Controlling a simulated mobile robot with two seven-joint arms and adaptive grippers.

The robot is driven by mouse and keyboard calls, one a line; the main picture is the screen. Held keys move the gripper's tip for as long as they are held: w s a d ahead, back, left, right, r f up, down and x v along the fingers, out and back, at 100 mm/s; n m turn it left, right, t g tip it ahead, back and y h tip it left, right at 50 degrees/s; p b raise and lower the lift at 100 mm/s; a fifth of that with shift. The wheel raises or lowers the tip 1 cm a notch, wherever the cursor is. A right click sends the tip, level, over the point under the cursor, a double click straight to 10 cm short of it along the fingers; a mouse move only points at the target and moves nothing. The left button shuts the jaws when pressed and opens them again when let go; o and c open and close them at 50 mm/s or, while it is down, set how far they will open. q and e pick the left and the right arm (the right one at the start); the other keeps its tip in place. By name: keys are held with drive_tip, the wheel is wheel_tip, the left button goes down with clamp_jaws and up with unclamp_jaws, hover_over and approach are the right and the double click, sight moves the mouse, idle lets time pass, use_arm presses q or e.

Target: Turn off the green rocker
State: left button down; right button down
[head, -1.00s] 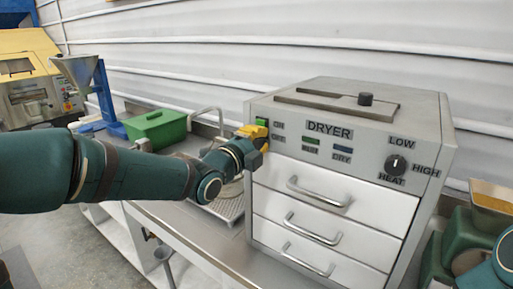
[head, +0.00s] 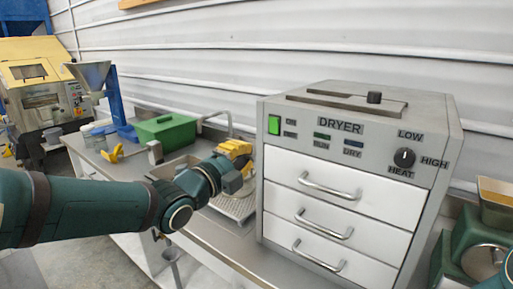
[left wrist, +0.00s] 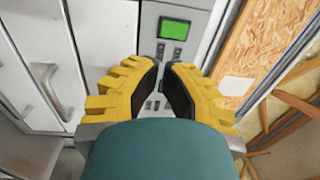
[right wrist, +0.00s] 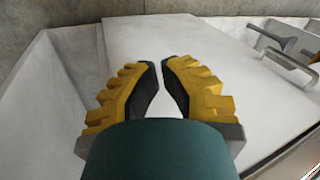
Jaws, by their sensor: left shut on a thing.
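The green rocker (head: 274,124) is on the front panel of the grey dryer (head: 440,125), at its upper left beside two small labels. It looks bright green; which half is pressed in is too small to tell. It also shows bright green in the left wrist view (left wrist: 174,29), beyond the fingertips. My left gripper (head: 238,150) is left of the dryer and below the rocker, apart from it. Its yellow fingers (left wrist: 163,66) are nearly together, with nothing visible held between them. My right gripper (right wrist: 158,64) has its fingertips close together with a narrow gap, over a pale surface, holding nothing visible.
The dryer has three white drawers with protruding handles (head: 330,188) and a black heat knob (head: 404,157). A green box (head: 168,131) and a metal tray stand on the bench to the left. A green machine (head: 462,250) is at the lower right.

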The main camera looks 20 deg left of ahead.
use_arm(q)
drive_tip(key=shift+v, duration=1.4)
drive_tip(key=d+f+n+g+y, duration=0.15)
drive_tip(key=f+n, duration=0.25)
drive_tip(key=f, duration=0.6)
drive_tip(key=w+d+f+n+g, duration=0.1)
drive_tip(key=f+n+g, duration=0.25)
drive_tip(key=f, duration=0.55)
drive_tip(key=d+f+n+g+y, duration=0.15)
drive_tip(key=f+n, duration=0.25)
drive_tip(key=f, duration=0.6)
drive_tip(key=s+d+f+n+g, duration=0.2)
drive_tip(key=s+f+n+g, duration=0.2)
drive_tip(key=f, duration=0.7)
drive_tip(key=s+d+f+n+g, duration=0.3)
drive_tip(key=s+f+n+g, duration=0.2)
drive_tip(key=s+f+n, duration=0.3)
drive_tip(key=s+f, duration=0.3)
drive_tip(key=s, duration=0.2)
drive_tip(key=shift+d+f, duration=0.2)
drive_tip(key=shift+f, duration=0.15)
